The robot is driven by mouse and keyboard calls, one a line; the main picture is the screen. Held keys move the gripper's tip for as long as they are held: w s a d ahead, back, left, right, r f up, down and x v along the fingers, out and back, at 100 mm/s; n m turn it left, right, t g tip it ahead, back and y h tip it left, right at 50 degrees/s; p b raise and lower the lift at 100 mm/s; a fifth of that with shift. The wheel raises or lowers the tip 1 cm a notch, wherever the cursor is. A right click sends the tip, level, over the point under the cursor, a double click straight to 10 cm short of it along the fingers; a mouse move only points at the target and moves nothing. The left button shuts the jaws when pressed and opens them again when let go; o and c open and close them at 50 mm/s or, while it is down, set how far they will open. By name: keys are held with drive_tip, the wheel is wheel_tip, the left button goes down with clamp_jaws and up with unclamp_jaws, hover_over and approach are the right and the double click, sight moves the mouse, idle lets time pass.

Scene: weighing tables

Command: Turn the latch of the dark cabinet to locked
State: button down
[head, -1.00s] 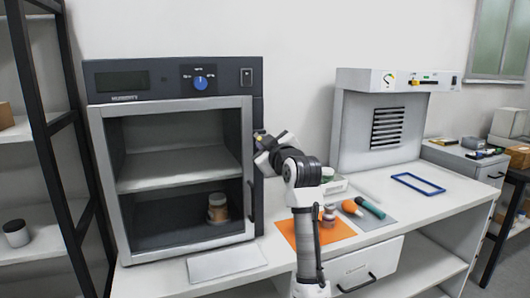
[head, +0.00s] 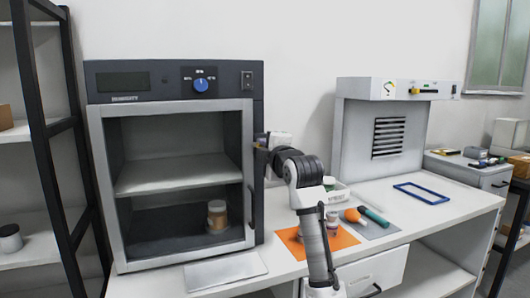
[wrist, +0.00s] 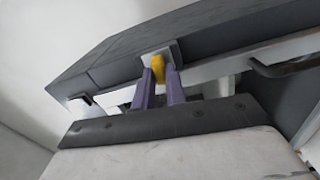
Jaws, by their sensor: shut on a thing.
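The dark cabinet (head: 222,83) stands on the left of the bench, its glazed door closed in a light grey frame. Its yellow latch (wrist: 158,70) sits on a light plate at the cabinet's edge in the wrist view. My gripper (wrist: 160,82) has its two purple fingers shut on the latch, one on each side. In the head view my gripper (head: 265,142) is at the right edge of the door, and my wrist mostly hides the latch there. I cannot tell the latch's exact angle.
A jar (head: 217,214) stands inside the cabinet. A blue frame (head: 419,191) lies farther right. A dark shelf rack stands at the left.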

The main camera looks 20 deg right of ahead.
drive_tip(key=shift+n, duration=0.5)
drive_tip(key=c, duration=1.4)
unclamp_jaws()
drive_tip(key=shift+c, duration=0.2)
drive_tip(key=s+b, duration=0.3)
drive_tip(key=s, duration=1.1)
drive_tip(key=shift+d+b, duration=0.2)
drive_tip(key=shift+b, duration=0.15)
drive_tip(key=shift+w, duration=0.1)
